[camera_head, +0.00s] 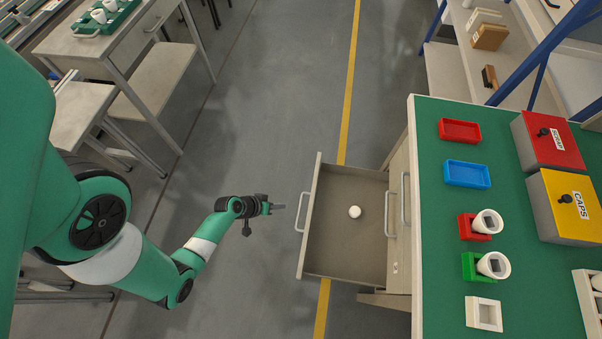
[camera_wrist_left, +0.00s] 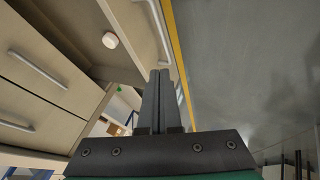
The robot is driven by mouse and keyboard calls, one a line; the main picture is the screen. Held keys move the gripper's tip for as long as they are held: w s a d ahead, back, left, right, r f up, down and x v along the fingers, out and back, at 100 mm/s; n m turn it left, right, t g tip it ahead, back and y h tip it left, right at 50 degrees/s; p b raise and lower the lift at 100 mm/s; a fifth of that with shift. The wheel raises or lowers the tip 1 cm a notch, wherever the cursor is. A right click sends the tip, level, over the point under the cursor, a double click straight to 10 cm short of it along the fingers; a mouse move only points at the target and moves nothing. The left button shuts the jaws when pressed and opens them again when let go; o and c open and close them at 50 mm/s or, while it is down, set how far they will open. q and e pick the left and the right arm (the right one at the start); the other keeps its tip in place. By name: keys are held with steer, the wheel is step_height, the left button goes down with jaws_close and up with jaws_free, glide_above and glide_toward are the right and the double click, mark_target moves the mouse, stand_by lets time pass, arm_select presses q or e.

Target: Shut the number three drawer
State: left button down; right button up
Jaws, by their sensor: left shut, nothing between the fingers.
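One drawer (camera_head: 340,255) stands pulled out to the left from the green-topped bench. Its bar handle (camera_head: 300,212) is on its outer front, and a small round white object (camera_head: 355,212) lies inside. I cannot read a number on it. My left gripper (camera_head: 279,206) is shut and empty, a short gap to the left of the handle and pointing toward the drawer front. In the left wrist view the closed fingers (camera_wrist_left: 155,95) show in front of the open drawer, with its handle (camera_wrist_left: 158,25) above them. My right gripper is not in view.
The bench top (camera_head: 445,250) carries red and blue trays, a red box (camera_head: 548,140), a yellow CAPS box (camera_head: 570,205) and white parts. Closed drawer fronts with handles (camera_wrist_left: 38,70) show in the left wrist view. The floor (camera_head: 250,270) left of the drawer is clear.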

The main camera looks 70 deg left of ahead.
arm_select(q)
steer(key=b, duration=0.5)
glide_toward(300, 207)
steer(key=w+f, duration=0.1)
steer(key=w, duration=0.2)
steer(key=w+d, duration=0.1)
steer(key=w, duration=0.1)
steer(key=shift+w+p, duration=0.1)
steer(key=shift+p, duration=0.2)
steer(key=shift+w+r, duration=0.1)
steer(key=shift+w, duration=0.15)
steer(key=shift+w+d, duration=0.1)
steer(key=shift+d, duration=0.05)
